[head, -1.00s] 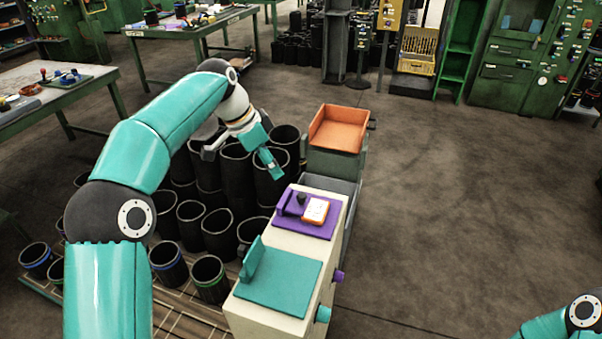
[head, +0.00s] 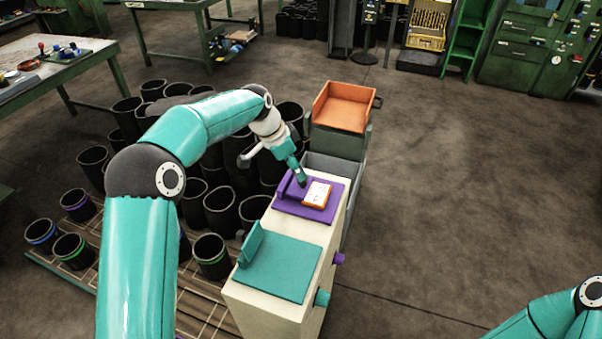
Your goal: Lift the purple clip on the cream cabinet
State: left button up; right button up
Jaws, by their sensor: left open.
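The cream cabinet (head: 265,310) stands in the middle of the view. A purple plate (head: 331,212) lies on its far top part, and the raised purple clip (head: 286,187) is at the plate's left end, partly hidden by my left gripper. My left gripper (head: 273,170) is open and comes down from the upper left. Its teal finger is over the purple plate beside the clip; I cannot tell whether it touches. Its grey finger is left of the cabinet. My right gripper is out of view; only part of its arm shows at lower right.
An orange and white box (head: 317,195) lies on the purple plate. A teal plate (head: 280,268) with a raised teal piece covers the near top. An orange tray (head: 345,108) stands behind. Black sleeves (head: 221,210) crowd the left. The floor at right is clear.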

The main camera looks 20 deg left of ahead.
pick_arm(q)
jog(key=shift+p+x, duration=0.3)
jog(key=shift+x, duration=1.95)
grip_shut()
